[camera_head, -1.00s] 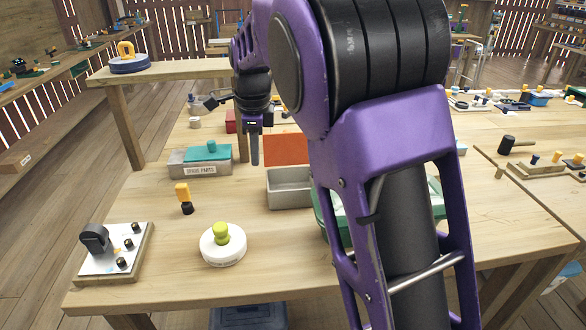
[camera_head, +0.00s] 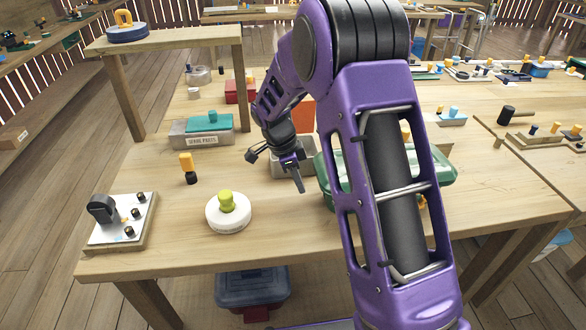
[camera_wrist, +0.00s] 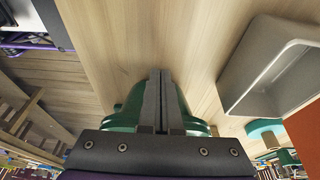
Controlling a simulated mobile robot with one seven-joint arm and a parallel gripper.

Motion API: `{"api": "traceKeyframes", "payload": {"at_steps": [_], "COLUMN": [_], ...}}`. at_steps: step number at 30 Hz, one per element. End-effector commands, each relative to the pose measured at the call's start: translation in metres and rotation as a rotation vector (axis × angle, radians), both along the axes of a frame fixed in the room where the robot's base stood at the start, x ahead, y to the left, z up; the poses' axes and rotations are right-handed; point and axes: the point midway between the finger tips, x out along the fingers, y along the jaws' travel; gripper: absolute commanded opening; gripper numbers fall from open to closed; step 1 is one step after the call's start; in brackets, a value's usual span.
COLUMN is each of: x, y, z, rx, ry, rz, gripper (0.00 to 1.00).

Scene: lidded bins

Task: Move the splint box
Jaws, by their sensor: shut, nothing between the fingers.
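My gripper (camera_head: 300,188) is shut and empty, its fingers pointing down in front of an open grey bin. The wrist view shows the two fingers (camera_wrist: 160,98) pressed together. No label reading splint is legible, so I cannot tell which thing is the splint box. A green box (camera_head: 438,172) stands right of the gripper, partly hidden behind my arm; its green body (camera_wrist: 128,108) also shows behind the fingers in the wrist view. The open grey bin (camera_head: 284,168) has an upright orange lid (camera_head: 303,115); the bin (camera_wrist: 275,72) shows at right in the wrist view.
A grey bin marked SPARE PARTS (camera_head: 190,140) has a teal lid (camera_head: 208,121). A blue-grey bin (camera_head: 252,288) is below the table.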

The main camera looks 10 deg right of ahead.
Motion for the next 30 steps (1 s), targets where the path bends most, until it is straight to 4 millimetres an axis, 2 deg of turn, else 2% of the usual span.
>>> {"api": "traceKeyframes", "payload": {"at_steps": [1, 6, 22, 26, 30], "x": [0.001, 0.001, 0.001, 0.001, 0.001], "y": [-0.012, -0.03, -0.041, -0.067, -0.109], "z": [0.005, 0.005, 0.003, 0.001, 0.001], "rx": [0.0, 0.0, -0.001, -0.002, -0.002], "ry": [-0.005, -0.005, -0.006, -0.008, -0.008], "rz": [-0.007, -0.005, -0.005, -0.008, -0.01], "gripper": [0.0, 0.0, 0.0, 0.0, 0.0]}}
